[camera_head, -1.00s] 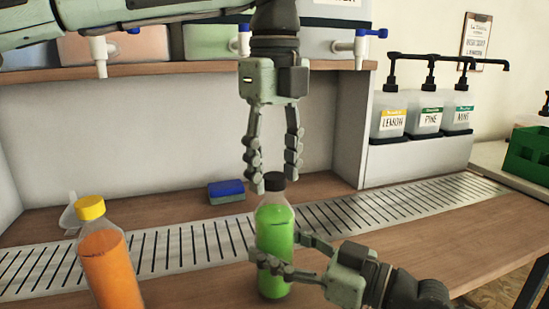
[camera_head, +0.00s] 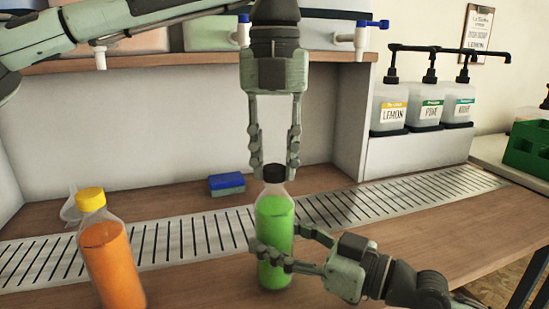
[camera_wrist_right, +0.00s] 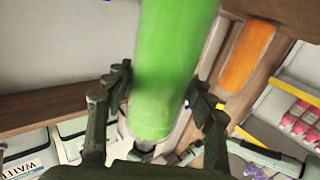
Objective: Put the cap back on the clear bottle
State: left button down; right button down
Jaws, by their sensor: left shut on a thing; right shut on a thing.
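The clear bottle (camera_head: 273,225) holds green liquid and stands upright near the counter's front. Its black cap (camera_head: 274,173) sits at the top of the neck; I cannot tell how tightly it is seated. My left gripper (camera_head: 274,168) points straight down from above, its two fingers shut on the cap's sides. My right gripper (camera_head: 276,247) comes in from the right and is shut around the bottle's lower body. In the right wrist view, the green bottle (camera_wrist_right: 168,65) lies between the fingers of the right gripper (camera_wrist_right: 160,88); the cap is out of that view.
An orange bottle with a yellow cap (camera_head: 108,255) stands at the left. A blue sponge (camera_head: 226,184) and a slotted drain strip (camera_head: 180,238) lie behind. Pump bottles (camera_head: 392,108) stand at the right rear, a green crate (camera_head: 528,148) farther right. Spigots hang from the shelf above.

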pick_arm(q)
jog(key=m, duration=1)
jog(key=shift+m, duration=0.3)
jog(key=m, duration=1.1)
jog(key=c, duration=1.1)
grip_release()
notch_tip(320, 180, up, 12)
